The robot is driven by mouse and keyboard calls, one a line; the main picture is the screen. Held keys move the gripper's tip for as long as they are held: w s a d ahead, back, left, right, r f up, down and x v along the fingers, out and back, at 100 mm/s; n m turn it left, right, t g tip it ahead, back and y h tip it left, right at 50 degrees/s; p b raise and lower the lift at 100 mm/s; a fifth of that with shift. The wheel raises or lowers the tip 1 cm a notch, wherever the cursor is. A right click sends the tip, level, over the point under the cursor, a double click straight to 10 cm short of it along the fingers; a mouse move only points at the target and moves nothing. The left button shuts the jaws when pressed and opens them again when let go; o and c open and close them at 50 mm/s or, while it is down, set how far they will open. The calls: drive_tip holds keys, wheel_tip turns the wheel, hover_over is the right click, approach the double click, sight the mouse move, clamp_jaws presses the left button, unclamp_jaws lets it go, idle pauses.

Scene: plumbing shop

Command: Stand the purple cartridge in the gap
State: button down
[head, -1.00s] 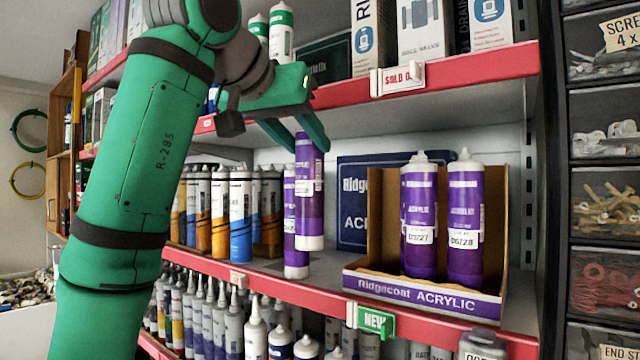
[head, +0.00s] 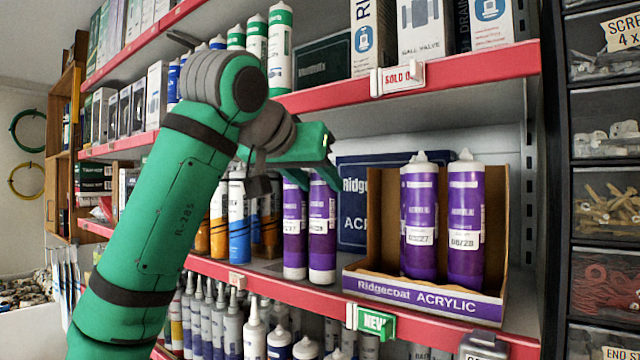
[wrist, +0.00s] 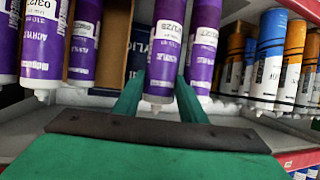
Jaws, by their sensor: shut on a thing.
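A purple cartridge (head: 322,235) stands upright between the fingers of my gripper (head: 314,176), which is shut on its top end. Its base is at or just above the shelf; I cannot tell which. The gripper hides its nozzle in the head view. Another purple cartridge (head: 294,235) stands close on its left. Free shelf lies between the held cartridge and the Ridgecoat carton (head: 400,293) on its right.
Two more purple cartridges (head: 419,220) (head: 465,220) stand in the carton. Blue cartridges (head: 239,225) and orange ones stand to the left. A red shelf edge (head: 270,290) runs in front, and another shelf (head: 430,75) is above. A green NEW tag (head: 374,322) hangs below.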

drive_tip(key=shift+d+f, duration=0.2)
drive_tip(key=shift+d, duration=0.05)
drive_tip(key=shift+a+f, duration=0.1)
drive_tip(key=shift+a, duration=0.05)
drive_tip(key=c, duration=1.4)
unclamp_jaws()
drive_tip(key=shift+s, duration=0.1)
drive_tip(key=v, duration=1.2)
